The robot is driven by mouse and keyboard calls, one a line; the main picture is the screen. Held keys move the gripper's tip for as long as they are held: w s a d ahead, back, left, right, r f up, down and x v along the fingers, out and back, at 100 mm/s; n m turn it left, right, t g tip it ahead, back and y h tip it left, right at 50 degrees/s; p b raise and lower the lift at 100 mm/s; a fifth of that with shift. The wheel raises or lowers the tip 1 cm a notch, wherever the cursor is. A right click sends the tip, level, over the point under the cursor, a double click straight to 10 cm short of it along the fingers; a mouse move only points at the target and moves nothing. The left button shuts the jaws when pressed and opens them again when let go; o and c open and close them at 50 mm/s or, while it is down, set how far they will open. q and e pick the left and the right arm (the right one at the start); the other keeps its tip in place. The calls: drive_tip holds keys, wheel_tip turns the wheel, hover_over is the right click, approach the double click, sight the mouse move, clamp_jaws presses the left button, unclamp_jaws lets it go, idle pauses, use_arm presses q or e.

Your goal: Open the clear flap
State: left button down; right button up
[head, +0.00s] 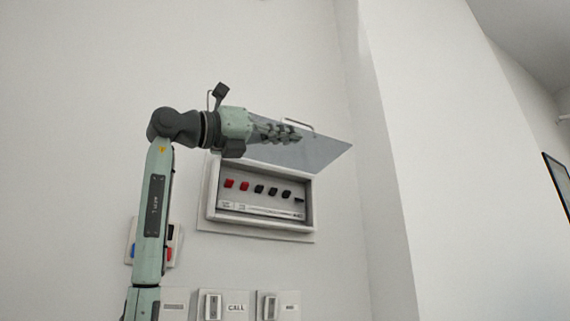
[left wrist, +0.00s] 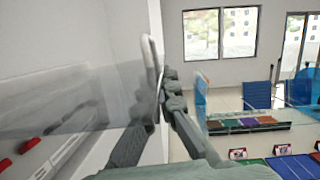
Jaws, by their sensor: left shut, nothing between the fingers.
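The clear flap (head: 322,150) stands raised above the wall box (head: 212,192), tilted out from its top edge, and looks like a grey see-through sheet. Its pale handle (head: 299,121) is at the flap's upper edge. My left gripper (head: 297,135) is shut and empty, overlapping the flap just below the handle; whether it touches is unclear. In the left wrist view the flap (left wrist: 60,110) spreads left of the fingers (left wrist: 165,95), and the handle (left wrist: 151,65) is right beside the fingertips. My right gripper is not in view.
Red and black switches (head: 245,186) sit in the uncovered box. Below are a CALL plate (head: 237,308) and other small wall plates. A wall corner (head: 375,150) juts out to the right. The left wrist view shows a counter (left wrist: 250,122) and windows (left wrist: 220,33) beyond.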

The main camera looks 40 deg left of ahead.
use_arm(q)
drive_tip(key=shift+r+n+y, duration=0.5)
drive_tip(key=shift+r+n, duration=0.8)
drive_tip(key=shift+w+f, duration=0.1)
drive_tip(key=shift+f, duration=0.05)
